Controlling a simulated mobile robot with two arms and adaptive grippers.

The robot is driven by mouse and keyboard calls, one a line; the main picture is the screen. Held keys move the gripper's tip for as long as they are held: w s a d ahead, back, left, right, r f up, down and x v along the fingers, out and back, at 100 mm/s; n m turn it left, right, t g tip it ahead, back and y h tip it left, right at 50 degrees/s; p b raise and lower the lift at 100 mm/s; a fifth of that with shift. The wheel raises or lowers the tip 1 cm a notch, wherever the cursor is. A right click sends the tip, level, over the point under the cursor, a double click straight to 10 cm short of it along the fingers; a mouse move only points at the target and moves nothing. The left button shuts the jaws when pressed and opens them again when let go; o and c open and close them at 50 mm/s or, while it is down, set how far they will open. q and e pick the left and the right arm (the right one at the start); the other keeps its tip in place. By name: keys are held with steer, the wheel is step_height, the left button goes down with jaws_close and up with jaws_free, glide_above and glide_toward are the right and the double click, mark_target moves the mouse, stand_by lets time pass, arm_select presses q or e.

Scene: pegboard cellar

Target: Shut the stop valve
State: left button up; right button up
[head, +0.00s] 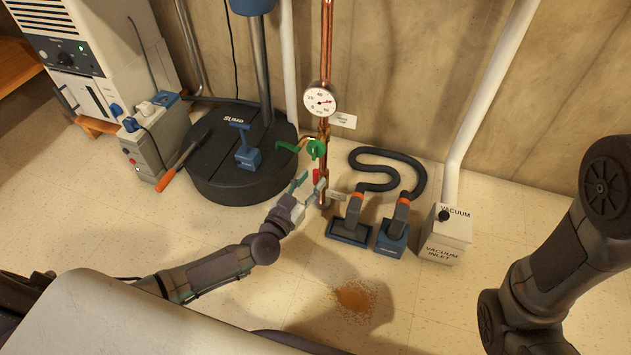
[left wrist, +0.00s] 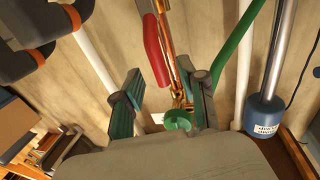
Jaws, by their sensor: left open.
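A vertical copper pipe (head: 327,50) carries a round gauge (head: 320,99) and valve fittings below it. A green handle (head: 289,146) sticks out to the left beside a round green part (head: 317,149). A red lever (head: 317,175) sits lower. I cannot tell which one is the stop valve. My left gripper (head: 311,184) is open, close to the red lever. In the left wrist view its fingers (left wrist: 160,78) stand apart, with the red lever (left wrist: 156,50) between or just beyond their tips. The green handle (left wrist: 236,42) and round green part (left wrist: 178,120) show there too. Contact is unclear.
A black round sump lid (head: 240,180) with a blue-topped column stands left of the pipe. Vacuum tools (head: 350,230) with a dark hose and a white vacuum inlet box (head: 446,235) are at the right. Brown spilled grains (head: 355,297) lie on the floor.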

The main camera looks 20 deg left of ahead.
arm_select(q)
steer(key=shift+b+x, duration=0.4)
steer(key=shift+x, duration=0.95)
jaws_close()
